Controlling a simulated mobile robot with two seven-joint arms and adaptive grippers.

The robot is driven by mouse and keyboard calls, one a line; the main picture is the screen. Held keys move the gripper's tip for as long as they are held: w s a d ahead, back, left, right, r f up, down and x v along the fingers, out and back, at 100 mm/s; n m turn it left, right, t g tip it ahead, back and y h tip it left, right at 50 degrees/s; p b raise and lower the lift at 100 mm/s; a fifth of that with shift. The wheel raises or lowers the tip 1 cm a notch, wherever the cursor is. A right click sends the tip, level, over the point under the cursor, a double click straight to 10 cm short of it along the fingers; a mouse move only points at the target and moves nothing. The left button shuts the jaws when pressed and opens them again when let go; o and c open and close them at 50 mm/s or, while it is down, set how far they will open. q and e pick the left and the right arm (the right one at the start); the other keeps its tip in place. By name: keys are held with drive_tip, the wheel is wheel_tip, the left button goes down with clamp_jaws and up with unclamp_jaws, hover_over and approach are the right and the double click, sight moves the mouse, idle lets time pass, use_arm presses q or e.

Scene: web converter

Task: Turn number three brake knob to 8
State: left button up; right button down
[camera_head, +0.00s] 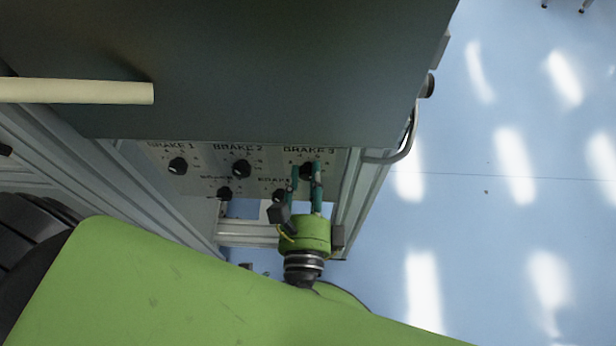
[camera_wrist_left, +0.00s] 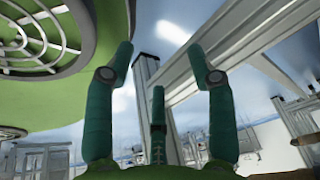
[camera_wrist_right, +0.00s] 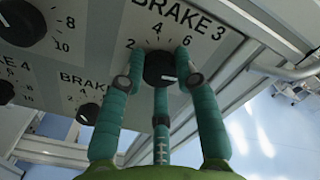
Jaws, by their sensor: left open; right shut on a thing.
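The black BRAKE 3 knob (camera_head: 307,171) is at the right end of the grey panel's upper row; it also shows in the right wrist view (camera_wrist_right: 160,68). My right gripper (camera_wrist_right: 160,62) is shut on this knob, one green finger on each side. A white mark on the knob's face shows toward its lower right in that view. The dial numbers 2, 4 and 6 are readable; the rest are hidden by the fingers. My left gripper (camera_wrist_left: 159,65) is open and empty in the left wrist view, away from the panel. It does not show in the head view.
The BRAKE 1 knob (camera_head: 178,166) and BRAKE 2 knob (camera_head: 241,169) sit to the left. Lower knobs (camera_head: 224,193) are beneath. A dark cabinet (camera_head: 270,70) overhangs the panel. A bent metal tube (camera_head: 408,145) is just right. Blue floor (camera_head: 480,200) is open at right.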

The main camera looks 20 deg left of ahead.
drive_tip(key=c, duration=0.9)
unclamp_jaws()
drive_tip(key=shift+w, duration=0.1)
use_arm(q)
drive_tip(key=shift+w+r, duration=0.15)
drive_tip(key=shift+w, duration=0.7)
drive_tip(key=shift+s, duration=0.1)
drive_tip(key=shift+s, duration=0.15)
use_arm(e)
drive_tip(key=v, duration=0.7)
drive_tip(key=shift+s, duration=0.25)
drive_tip(key=shift+d, duration=0.1)
